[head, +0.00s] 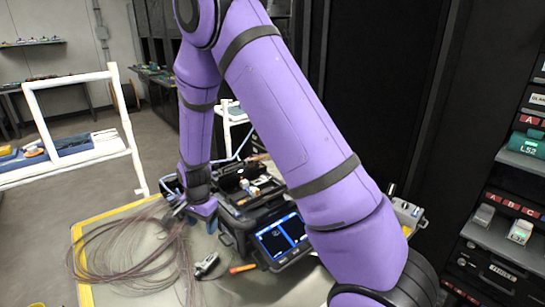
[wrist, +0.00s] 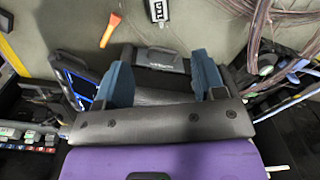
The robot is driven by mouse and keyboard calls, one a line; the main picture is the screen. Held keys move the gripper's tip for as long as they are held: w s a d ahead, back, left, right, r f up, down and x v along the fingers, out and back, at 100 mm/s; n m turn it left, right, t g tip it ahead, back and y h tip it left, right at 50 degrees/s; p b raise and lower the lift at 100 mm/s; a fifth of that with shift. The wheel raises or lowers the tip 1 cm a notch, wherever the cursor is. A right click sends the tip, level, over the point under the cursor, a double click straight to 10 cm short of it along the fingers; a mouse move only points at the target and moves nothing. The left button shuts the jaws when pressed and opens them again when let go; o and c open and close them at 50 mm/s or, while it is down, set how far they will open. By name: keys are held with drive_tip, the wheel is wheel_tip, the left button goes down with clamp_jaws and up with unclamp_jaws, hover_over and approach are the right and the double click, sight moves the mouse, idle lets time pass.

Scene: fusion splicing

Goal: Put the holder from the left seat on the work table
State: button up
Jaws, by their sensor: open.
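The fusion splicer (head: 240,215), a black case with a lit screen (head: 281,238), stands on the work table (head: 236,292). My gripper (head: 188,213) is low at its left end in the head view, partly lost among fibres. In the wrist view my gripper (wrist: 163,75) is open, its two blue fingers apart. A dark grey block with a small label (wrist: 160,60) shows between and beyond the fingertips. I cannot tell whether it is the holder or part of the splicer. The left seat is hidden by my arm in the head view.
A bundle of thin brown fibres (head: 120,250) covers the table's left side. A small grey labelled piece (head: 207,265) and an orange tool (head: 243,268) lie on the table in front of the splicer, with some bare mat around them. A white-framed rack (head: 75,159) stands behind left.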

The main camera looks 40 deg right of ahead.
drive_tip(key=s+d+r+n+t, duration=0.1)
drive_tip(key=s+d+r+n, duration=0.15)
drive_tip(key=s+r, duration=0.7)
drive_tip(key=s+d+r+n+t, duration=0.15)
drive_tip(key=r+n, duration=0.25)
drive_tip(key=r, duration=1.2)
drive_tip(key=s+d+r+n+t, duration=0.1)
drive_tip(key=s+r+n, duration=0.2)
drive_tip(key=s, duration=0.6)
drive_tip(key=s+d+r+n+t, duration=0.1)
drive_tip(key=s+r+n, duration=0.2)
drive_tip(key=s+r, duration=0.3)
drive_tip(key=s, duration=0.4)
drive_tip(key=shift+r, duration=0.15)
drive_tip(key=shift+o, duration=0.5)
drive_tip(key=shift+w, duration=0.1)
